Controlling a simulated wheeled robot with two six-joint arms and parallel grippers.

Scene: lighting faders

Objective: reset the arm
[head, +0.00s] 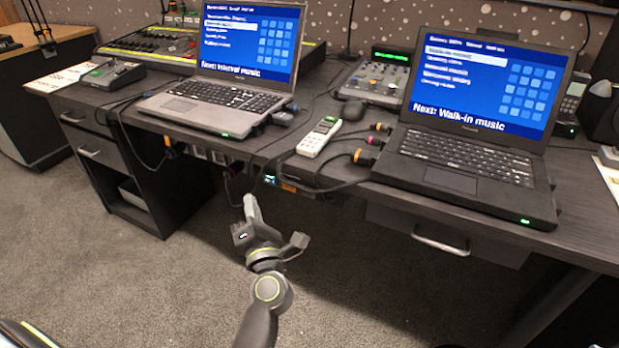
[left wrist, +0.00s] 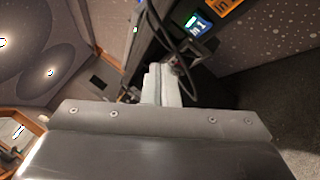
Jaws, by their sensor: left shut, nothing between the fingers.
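My left arm rises from the bottom middle of the head view. Its grey left gripper (head: 250,204) is over the carpet in front of the desk, below the desk's front edge and apart from it. The fingers are shut together with nothing between them. In the left wrist view the closed fingers (left wrist: 162,84) point toward dark cables and a small lit display (left wrist: 197,25) under the desk. I cannot tell the exact gap to the cables. My right gripper is not in view.
The dark desk (head: 330,178) carries a left laptop (head: 215,103), a right laptop (head: 455,160), a white handheld device (head: 319,137), a fader console (head: 150,45) and a smaller mixer (head: 378,78). Cables hang at the front edge. The carpet (head: 130,270) is clear.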

